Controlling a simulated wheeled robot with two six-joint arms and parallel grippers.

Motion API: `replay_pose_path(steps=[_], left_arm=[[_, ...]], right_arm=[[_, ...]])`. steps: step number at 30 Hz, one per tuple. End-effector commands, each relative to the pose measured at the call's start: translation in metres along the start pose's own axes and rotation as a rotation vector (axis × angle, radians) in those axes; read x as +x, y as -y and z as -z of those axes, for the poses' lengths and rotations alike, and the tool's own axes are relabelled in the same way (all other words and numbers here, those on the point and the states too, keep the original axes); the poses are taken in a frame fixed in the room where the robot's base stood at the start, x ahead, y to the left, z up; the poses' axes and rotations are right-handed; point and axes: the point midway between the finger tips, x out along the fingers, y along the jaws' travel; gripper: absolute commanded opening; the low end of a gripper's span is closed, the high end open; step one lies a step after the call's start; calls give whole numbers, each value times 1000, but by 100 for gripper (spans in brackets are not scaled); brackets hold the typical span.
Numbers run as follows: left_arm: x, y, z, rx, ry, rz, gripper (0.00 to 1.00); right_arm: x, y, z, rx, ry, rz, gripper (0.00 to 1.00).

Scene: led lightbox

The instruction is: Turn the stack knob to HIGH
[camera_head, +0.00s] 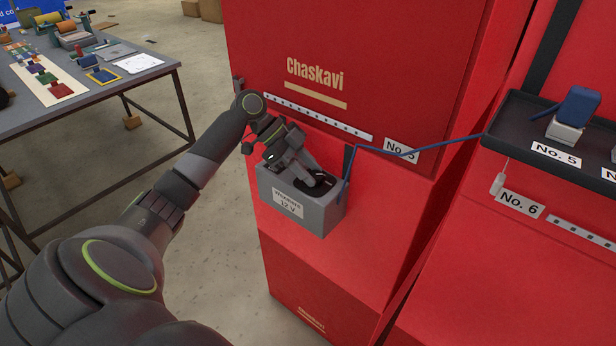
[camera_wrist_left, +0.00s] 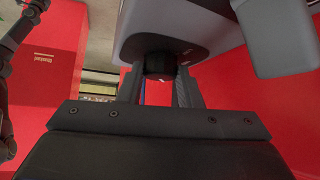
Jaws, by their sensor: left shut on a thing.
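A grey box (camera_head: 312,216) with a white label reading "12 V" is fixed to the front of the red cabinet. A black knob (camera_head: 318,181) shows on its top, partly hidden by my left gripper (camera_head: 311,178). In the left wrist view, the black knob (camera_wrist_left: 158,66) sits between the two fingers of the left gripper (camera_wrist_left: 158,88), which is shut on it. I cannot read any HIGH mark or the knob's pointer. My right gripper is not in view.
The red cabinet (camera_head: 345,50) stands behind the box. A blue cable (camera_head: 440,147) runs from the box to a black tray (camera_head: 500,130) holding a blue-and-white device (camera_head: 572,112). A grey table (camera_head: 110,88) with coloured items stands at the left; floor lies between.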

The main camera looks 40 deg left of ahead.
Motion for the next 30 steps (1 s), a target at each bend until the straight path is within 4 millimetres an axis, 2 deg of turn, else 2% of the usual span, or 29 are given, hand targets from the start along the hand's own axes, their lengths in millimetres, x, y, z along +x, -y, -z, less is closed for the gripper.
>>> replay_pose_path(steps=[6,19,20,24,30], left_arm=[[1,1,-1,33,0,-33,9],[1,0,-1,38,2,-41,9],[1,0,-1,37,2,-41,33],[1,0,-1,37,1,-41,51],[1,0,-1,37,1,-40,54]], right_arm=[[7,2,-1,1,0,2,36],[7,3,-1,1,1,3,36],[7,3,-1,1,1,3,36],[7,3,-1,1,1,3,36],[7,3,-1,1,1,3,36]])
